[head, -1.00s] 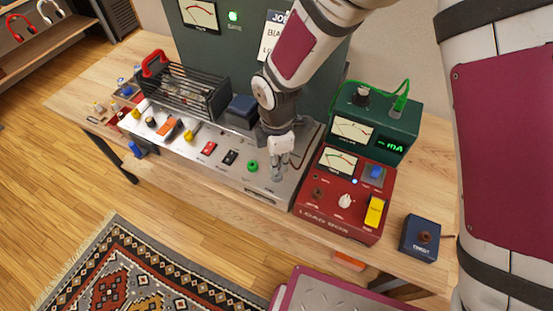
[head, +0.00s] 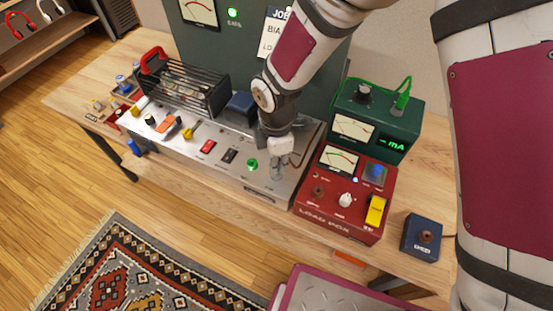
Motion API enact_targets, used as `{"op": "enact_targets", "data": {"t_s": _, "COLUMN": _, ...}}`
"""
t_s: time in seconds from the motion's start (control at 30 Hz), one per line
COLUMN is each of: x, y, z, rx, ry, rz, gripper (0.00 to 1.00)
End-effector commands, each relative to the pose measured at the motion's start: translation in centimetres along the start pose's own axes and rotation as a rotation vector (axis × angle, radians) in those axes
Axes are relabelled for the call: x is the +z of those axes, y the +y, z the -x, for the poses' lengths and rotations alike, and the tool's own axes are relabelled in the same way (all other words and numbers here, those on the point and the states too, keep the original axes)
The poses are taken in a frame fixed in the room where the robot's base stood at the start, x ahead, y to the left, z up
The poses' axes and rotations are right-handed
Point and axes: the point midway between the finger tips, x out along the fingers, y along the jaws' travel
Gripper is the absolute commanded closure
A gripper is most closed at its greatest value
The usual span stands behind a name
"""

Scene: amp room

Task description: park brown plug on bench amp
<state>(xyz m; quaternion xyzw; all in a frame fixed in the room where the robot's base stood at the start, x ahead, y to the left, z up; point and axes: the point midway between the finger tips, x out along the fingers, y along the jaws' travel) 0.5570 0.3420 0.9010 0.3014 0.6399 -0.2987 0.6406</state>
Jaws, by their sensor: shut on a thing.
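The bench amp (head: 228,170) is the long silver-topped chassis on the wooden bench, with knobs and switches along its top. My gripper (head: 277,172) points down over the right end of its top panel, just right of a green ring-shaped socket (head: 252,165). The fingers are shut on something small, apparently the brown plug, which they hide. A thin brown cord shows behind my wrist at the amp's right edge. I cannot tell whether the fingertips or the held thing touch the panel.
The red load box (head: 338,218) stands close on the right, with the green meter box (head: 372,128) behind it. A small blue box (head: 421,238) with a brown round top piece is farther right. A black cage (head: 185,90) and dark blue block (head: 241,108) stand on the amp's rear.

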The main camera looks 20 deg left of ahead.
Motion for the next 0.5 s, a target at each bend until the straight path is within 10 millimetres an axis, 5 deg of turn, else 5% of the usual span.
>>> {"op": "enact_targets", "data": {"t_s": 0.5, "x": 0.00, "y": 0.00, "z": -0.74, "rx": -0.001, "ry": 0.000, "rz": 0.000, "gripper": 1.00}}
